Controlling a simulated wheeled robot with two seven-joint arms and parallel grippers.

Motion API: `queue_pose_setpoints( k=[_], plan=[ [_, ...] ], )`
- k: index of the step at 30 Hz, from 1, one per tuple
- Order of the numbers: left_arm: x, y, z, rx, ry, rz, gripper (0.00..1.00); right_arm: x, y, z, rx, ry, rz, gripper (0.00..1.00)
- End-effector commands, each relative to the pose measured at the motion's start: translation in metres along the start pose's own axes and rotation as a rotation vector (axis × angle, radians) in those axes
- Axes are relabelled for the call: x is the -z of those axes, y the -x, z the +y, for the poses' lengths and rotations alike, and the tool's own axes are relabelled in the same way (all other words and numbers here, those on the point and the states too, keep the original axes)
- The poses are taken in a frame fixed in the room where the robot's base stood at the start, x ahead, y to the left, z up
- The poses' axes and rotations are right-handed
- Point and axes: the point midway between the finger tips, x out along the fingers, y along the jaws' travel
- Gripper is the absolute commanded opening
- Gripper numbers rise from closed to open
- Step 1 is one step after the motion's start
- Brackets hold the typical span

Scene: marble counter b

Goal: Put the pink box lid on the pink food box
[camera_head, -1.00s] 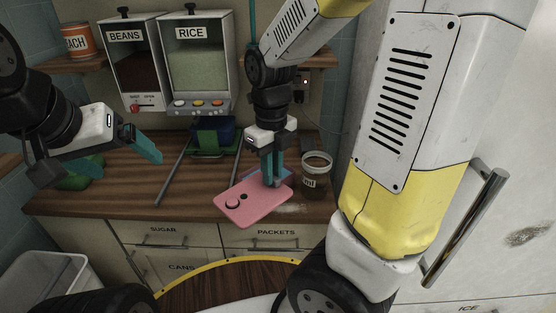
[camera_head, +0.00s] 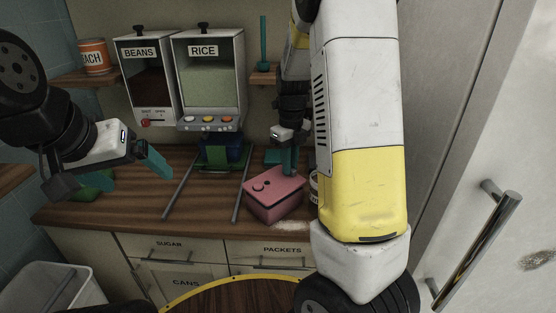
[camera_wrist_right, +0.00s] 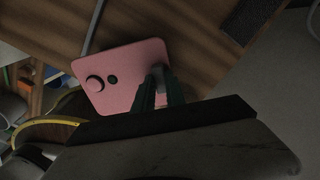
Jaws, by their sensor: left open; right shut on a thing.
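The pink box lid (camera_head: 268,186), flat with a round knob and a dark hole, lies over the top of the pink food box (camera_head: 277,211) on the counter. The two look roughly lined up, but I cannot tell whether a small gap is left. My right gripper (camera_head: 289,168) is shut on the lid at its back right part. In the right wrist view the lid (camera_wrist_right: 122,75) hides the box, and the gripper (camera_wrist_right: 160,82) holds one end of it. My left gripper (camera_head: 125,172) is open and empty above the counter's left side.
A jar (camera_head: 313,187) stands right of the box, mostly hidden by my right arm. A blue item (camera_head: 220,148) sits behind, near two dark rails (camera_head: 240,190). The beans and rice dispensers (camera_head: 208,80) stand at the back. The counter's front left (camera_head: 120,212) is clear.

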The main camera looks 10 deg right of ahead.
Motion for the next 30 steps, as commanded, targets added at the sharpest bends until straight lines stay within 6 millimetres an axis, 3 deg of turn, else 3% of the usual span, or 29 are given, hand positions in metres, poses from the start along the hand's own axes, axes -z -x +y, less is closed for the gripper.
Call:
queue_pose_setpoints(
  k=[3,14,15,17,30],
  plan=[
    [0.000,0.000,0.000,0.000,0.000,0.000,0.91,0.000,-0.015,0.000,0.000,0.000,0.001,0.00],
    [0.000,0.000,0.000,0.000,0.000,0.000,0.91,0.000,-0.019,0.000,0.001,0.000,0.000,0.00],
    [0.000,0.000,0.000,0.000,0.000,0.000,0.91,0.000,-0.018,0.000,0.001,0.000,-0.001,0.23],
    [0.000,0.000,0.000,0.000,0.000,0.000,0.91,0.000,-0.018,0.000,0.001,0.000,-0.001,0.35],
    [0.000,0.000,0.000,0.000,0.000,0.000,0.91,-0.001,-0.010,0.000,0.001,0.001,-0.003,0.37]
  ],
)
